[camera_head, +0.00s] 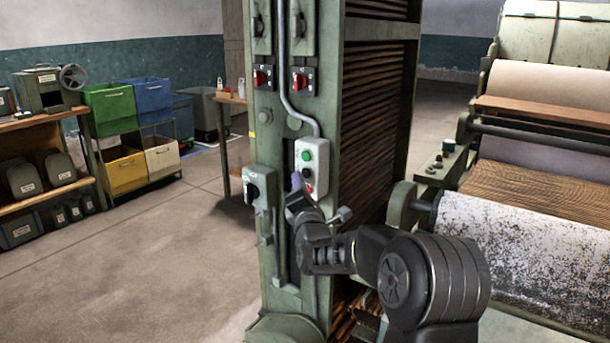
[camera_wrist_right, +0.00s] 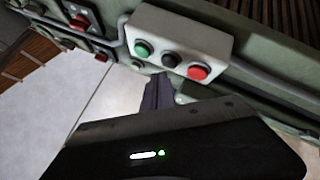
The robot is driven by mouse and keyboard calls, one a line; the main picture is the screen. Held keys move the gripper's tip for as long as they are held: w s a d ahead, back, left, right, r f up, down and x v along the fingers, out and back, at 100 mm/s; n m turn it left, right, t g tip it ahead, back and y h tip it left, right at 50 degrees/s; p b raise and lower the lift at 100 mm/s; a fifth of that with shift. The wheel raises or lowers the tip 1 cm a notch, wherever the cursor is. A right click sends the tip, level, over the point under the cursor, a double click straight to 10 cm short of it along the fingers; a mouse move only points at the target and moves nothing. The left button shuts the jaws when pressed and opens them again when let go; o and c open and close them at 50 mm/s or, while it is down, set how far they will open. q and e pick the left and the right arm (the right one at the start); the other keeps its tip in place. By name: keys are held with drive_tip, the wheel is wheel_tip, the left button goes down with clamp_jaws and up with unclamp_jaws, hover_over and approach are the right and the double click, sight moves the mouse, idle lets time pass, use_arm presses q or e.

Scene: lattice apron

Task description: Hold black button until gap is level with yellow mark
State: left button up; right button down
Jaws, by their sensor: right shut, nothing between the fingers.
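A white control box (camera_head: 322,168) is on the green machine post, with green, black and red buttons in a row. In the right wrist view the black button (camera_wrist_right: 172,60) sits between the green button (camera_wrist_right: 143,48) and the red button (camera_wrist_right: 198,72). My right gripper (camera_head: 297,181) is shut and empty, its tips at the box's left edge in the head view. In the wrist view the fingertips (camera_wrist_right: 164,79) end just short of the black button; I cannot tell whether they touch it. A small yellow mark (camera_head: 252,135) shows on the post's left edge. I cannot make out the gap clearly. My left gripper is out of view.
A grey switch box (camera_head: 261,187) sticks out left of my gripper. A conduit (camera_head: 287,92) runs down to the control box. Large rollers (camera_head: 520,245) stand at right. Shelves with bins (camera_head: 124,170) stand at left; the floor between is clear.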

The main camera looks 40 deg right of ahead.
drive_tip(key=shift+a, duration=0.15)
drive_tip(key=a, duration=0.2)
drive_tip(key=s+a, duration=0.1)
drive_tip(key=a, duration=0.1)
drive_tip(key=shift+s+a, duration=0.2)
drive_tip(key=shift+a, duration=0.1)
idle(1.3)
